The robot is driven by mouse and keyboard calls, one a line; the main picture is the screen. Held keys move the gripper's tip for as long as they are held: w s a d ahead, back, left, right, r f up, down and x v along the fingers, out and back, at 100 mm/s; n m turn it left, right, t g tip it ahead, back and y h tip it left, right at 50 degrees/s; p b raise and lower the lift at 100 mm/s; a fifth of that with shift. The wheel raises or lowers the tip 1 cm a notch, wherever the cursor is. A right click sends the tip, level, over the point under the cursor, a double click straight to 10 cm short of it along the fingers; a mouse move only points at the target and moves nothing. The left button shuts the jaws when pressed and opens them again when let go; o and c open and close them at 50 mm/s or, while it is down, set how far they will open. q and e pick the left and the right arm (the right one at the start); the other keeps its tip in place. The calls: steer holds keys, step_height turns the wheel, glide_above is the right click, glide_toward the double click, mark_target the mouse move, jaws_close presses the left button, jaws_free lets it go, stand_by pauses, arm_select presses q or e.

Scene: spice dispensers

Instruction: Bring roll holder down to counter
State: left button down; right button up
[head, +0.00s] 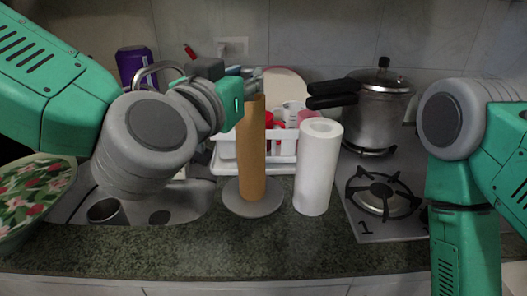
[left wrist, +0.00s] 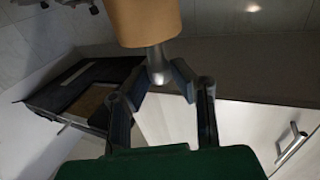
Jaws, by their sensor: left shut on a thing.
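The roll holder (head: 251,150) is a brown upright cylinder on a round grey base, in the middle of the head view. My left gripper (head: 254,82) is at its top, shut on the silver tip of its post. In the left wrist view the silver tip (left wrist: 157,62) sits between the fingers, with the brown cylinder (left wrist: 146,20) beyond it. The base is over the counter (head: 200,245); I cannot tell whether it touches. My right arm shows at the right, but its gripper is out of view.
A white paper roll (head: 317,168) stands close to the right of the holder. A white dish rack (head: 284,147) is behind. A pressure cooker (head: 372,112) and stove burner (head: 385,200) are at right. A sink (head: 185,205) and floral plate (head: 32,195) are at left.

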mark_target(246, 124)
arm_select(q)
steer(key=f, duration=0.4)
steer(key=d+f, duration=0.1)
steer(key=f, duration=0.1)
steer(key=shift+f+b, duration=0.2)
steer(key=shift+b, duration=0.2)
steer(key=shift+f, duration=0.35)
steer(key=shift+a, duration=0.2)
steer(key=shift+a+f, duration=0.1)
steer(key=shift+a, duration=0.05)
steer(key=c, duration=1.4)
jaws_free()
steer(key=shift+o, duration=0.2)
